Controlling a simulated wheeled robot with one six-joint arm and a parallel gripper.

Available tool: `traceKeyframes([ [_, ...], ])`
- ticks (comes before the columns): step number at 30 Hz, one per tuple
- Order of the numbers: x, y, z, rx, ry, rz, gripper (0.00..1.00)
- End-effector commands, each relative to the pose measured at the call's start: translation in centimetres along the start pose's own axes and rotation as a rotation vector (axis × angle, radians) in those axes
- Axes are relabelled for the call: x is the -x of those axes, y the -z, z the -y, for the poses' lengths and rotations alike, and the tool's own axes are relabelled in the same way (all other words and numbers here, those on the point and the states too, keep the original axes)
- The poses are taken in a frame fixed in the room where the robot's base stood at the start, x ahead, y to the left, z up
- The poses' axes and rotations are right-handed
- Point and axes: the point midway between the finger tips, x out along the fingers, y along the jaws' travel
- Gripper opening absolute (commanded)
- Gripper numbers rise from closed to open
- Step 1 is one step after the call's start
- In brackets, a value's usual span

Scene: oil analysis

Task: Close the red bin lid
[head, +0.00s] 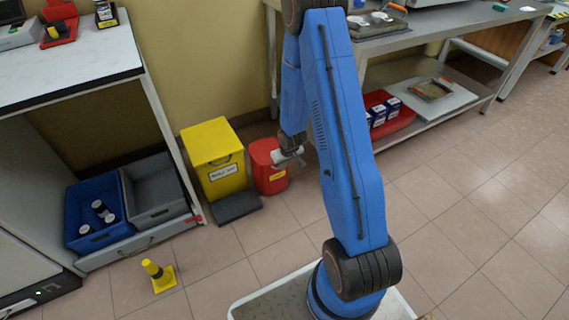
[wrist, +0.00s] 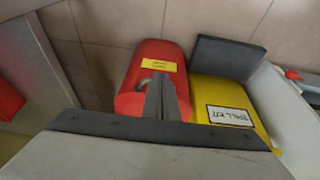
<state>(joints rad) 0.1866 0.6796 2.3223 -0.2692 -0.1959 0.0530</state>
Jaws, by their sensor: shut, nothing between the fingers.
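The red bin (head: 269,181) stands on the floor against the wall, with a yellow label on its front. Its red lid (head: 262,150) appears to lie down over the top, but my gripper hides part of it. My gripper (head: 299,158) is shut and empty, at the right part of the bin's top. In the wrist view the closed fingers (wrist: 160,82) are in front of the red bin (wrist: 153,52), overlapping its top edge. I cannot tell whether they touch the lid.
A yellow spill kit bin (head: 222,178) stands close to the left of the red bin, with a dark pedal or plate (head: 236,206) before it. A bench is at left, a metal shelf table (head: 455,107) at right.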

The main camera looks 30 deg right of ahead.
Motion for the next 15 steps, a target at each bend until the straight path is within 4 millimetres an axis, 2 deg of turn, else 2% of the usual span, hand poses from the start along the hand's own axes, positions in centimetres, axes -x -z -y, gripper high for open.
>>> traceKeyframes([
  [9,-1.9,-0.8,0.6,-0.004,0.022,-0.035,0.00],
  [15,-2.6,-1.0,0.6,-0.003,0.021,-0.035,0.00],
])
